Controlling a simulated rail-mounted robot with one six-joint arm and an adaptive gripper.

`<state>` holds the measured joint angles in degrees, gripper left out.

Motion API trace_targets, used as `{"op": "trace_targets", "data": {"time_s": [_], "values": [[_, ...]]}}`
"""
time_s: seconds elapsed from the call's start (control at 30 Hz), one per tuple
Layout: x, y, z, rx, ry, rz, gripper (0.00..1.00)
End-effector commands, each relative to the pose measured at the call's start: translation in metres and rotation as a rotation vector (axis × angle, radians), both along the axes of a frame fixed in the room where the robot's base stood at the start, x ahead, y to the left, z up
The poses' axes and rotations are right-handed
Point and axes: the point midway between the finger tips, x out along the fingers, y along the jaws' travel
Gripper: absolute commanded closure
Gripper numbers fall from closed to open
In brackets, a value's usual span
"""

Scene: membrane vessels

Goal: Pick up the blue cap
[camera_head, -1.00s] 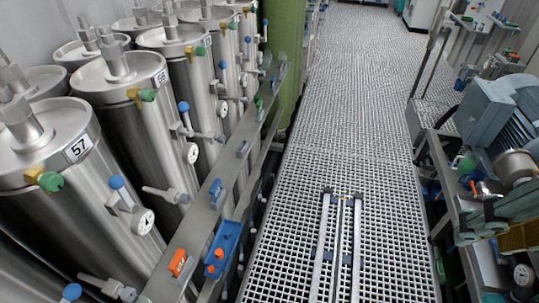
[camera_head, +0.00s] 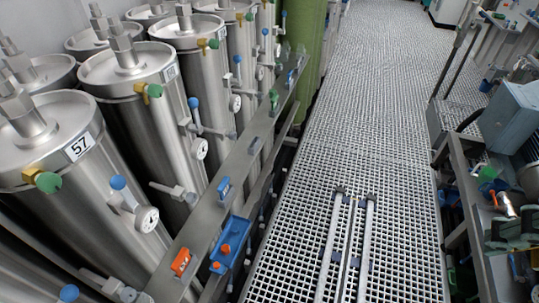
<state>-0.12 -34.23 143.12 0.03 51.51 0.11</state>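Several small blue pieces are in view, and I cannot tell for sure which one is the blue cap. A small blue piece (camera_head: 223,187) sits on the long grey metal beam (camera_head: 203,222) beside the vessels. Round blue knobs show on the vessel valves, one on the vessel marked 57 (camera_head: 118,183), one further back (camera_head: 193,102) and one at the lower left edge (camera_head: 69,292). A blue tray (camera_head: 238,238) with orange pieces (camera_head: 224,249) is fixed at the beam's side. My gripper is not in view.
Steel vessels (camera_head: 65,187) with green-tipped valves and gauges (camera_head: 147,219) line the left. An orange piece (camera_head: 181,262) sits on the beam. Two rails (camera_head: 345,250) lie on the open grated floor (camera_head: 375,130). A bench with machinery (camera_head: 510,120) stands at the right.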

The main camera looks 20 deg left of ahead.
Motion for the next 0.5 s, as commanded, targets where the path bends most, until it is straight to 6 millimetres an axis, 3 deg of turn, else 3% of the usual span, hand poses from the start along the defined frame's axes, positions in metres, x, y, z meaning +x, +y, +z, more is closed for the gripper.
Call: {"op": "trace_targets", "data": {"time_s": [0.27, 0.5], "values": [[0.017, 0.011, 0.0, 0.028, 0.015, -0.004, 0.73], [0.049, 0.031, -0.002, 0.077, 0.039, -0.016, 0.73]]}}
